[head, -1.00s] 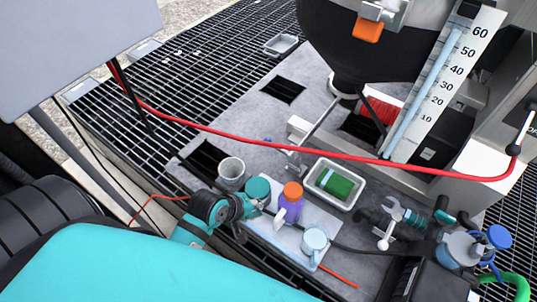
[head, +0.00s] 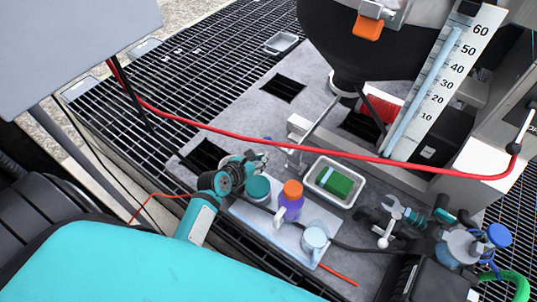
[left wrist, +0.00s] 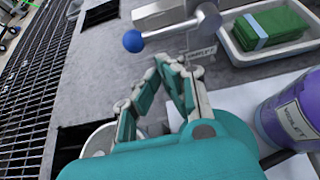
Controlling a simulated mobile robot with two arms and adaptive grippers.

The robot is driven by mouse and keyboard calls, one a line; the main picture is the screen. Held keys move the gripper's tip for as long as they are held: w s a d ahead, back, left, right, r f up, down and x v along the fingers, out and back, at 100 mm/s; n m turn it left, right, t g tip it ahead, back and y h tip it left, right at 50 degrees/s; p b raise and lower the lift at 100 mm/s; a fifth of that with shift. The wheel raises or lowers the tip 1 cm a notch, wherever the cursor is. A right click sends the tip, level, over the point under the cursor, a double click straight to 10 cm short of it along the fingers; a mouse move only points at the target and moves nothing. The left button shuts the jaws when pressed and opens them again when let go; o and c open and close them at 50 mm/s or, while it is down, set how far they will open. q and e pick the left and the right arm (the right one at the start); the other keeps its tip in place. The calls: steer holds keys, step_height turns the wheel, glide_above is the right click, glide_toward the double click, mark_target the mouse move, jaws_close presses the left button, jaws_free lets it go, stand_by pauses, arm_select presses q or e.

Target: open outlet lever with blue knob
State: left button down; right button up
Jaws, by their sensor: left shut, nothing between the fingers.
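The outlet lever (left wrist: 170,33) is a thin grey rod with a round blue knob (left wrist: 133,41) at its left end. It joins a grey valve body (left wrist: 207,20) with a small tag that seems to read OUTLET. In the head view the blue knob (head: 267,140) is a small dot just beyond my left gripper (head: 262,160). In the left wrist view the left gripper (left wrist: 170,62) is shut and empty, its fingertips just short of the lever and right of the knob. They look apart from it, though the depth gap is hard to judge.
A white tray (head: 350,200) holds a green pack. A red hose (head: 300,146) crosses above. Grey floor left of the knob is clear.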

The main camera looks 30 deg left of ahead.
mark_target(279, 148)
arm_select(q)
steer(key=x, duration=0.5)
steer(key=shift+w+f, duration=0.1)
steer(key=shift+a, duration=0.1)
